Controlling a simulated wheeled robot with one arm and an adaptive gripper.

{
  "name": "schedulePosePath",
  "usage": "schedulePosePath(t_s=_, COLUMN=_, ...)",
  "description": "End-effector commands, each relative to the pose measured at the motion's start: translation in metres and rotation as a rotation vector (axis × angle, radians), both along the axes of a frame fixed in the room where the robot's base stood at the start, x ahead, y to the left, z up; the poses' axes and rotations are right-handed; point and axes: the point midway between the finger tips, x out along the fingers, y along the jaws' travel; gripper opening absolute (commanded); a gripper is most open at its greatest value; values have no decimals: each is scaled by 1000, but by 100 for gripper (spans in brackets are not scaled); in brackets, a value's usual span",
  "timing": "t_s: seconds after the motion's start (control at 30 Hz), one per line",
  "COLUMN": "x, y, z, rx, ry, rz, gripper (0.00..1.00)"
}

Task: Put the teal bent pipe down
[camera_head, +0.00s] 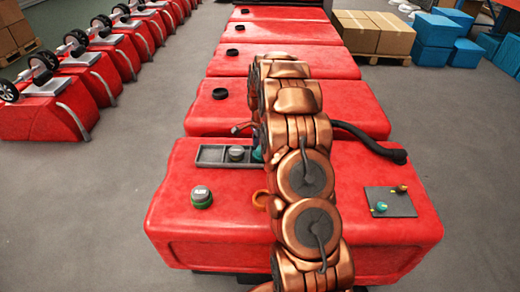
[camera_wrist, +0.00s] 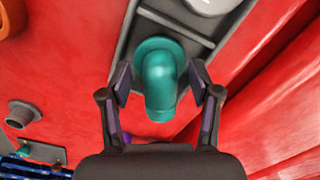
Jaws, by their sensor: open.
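The teal bent pipe (camera_wrist: 158,75) rests at the end of a grey tray (camera_wrist: 135,33) in the wrist view. Its bend points toward my gripper. My gripper (camera_wrist: 159,82) is open, with one dark finger on each side of the pipe and small gaps visible. In the head view the tray (camera_head: 207,154) lies on top of the nearest red tank (camera_head: 170,215). Only a sliver of the teal pipe (camera_head: 257,154) shows there, mostly hidden by my copper arm. My gripper is hidden behind the arm in the head view.
A round grey-capped part (camera_head: 236,153) sits in the tray. A green-based cap (camera_head: 201,197) stands on the tank at left. An orange ring (camera_head: 261,198) lies near my arm. A dark plate (camera_head: 390,202) with small fittings lies at right. A black hose (camera_head: 370,139) crosses behind.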

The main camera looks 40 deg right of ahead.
Motion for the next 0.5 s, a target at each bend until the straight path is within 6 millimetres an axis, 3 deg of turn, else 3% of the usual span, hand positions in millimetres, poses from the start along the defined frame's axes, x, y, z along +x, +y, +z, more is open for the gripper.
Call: schedulePosePath(t_s=0.5, x=-1, y=-1, z=90, rx=-3, ry=-6, rz=0, gripper=63)
